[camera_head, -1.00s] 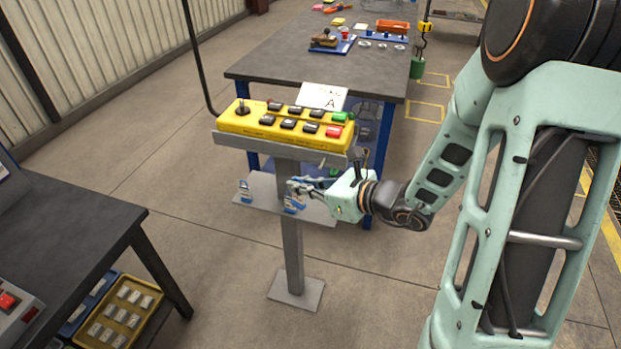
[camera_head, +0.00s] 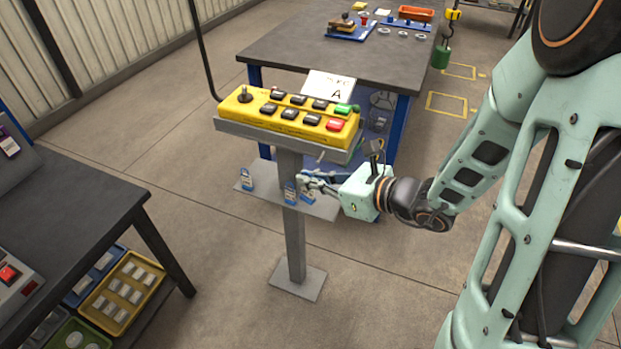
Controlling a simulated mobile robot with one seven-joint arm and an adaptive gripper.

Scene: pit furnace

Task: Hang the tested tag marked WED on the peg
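Small blue-and-white tags are at the grey shelf (camera_head: 322,207) on the post below the yellow button box. One tag (camera_head: 247,179) is at the shelf's left end. Another tag (camera_head: 290,192) is in front of the post. A third blue-and-white piece (camera_head: 308,196) is just right of it, under my fingers. My gripper (camera_head: 306,182) points left at the shelf, its fingertips close to the right of the middle tag. The fingers are too small to show whether they hold anything. The lettering is unreadable, so I cannot pick out WED. I cannot make out the peg.
The yellow button box (camera_head: 290,112) overhangs the shelf, with a white card marked A (camera_head: 329,86) behind it. A dark workbench (camera_head: 340,50) stands behind. A dark table (camera_head: 70,215) is at left, with a yellow bin (camera_head: 122,291) below. The floor around the post is clear.

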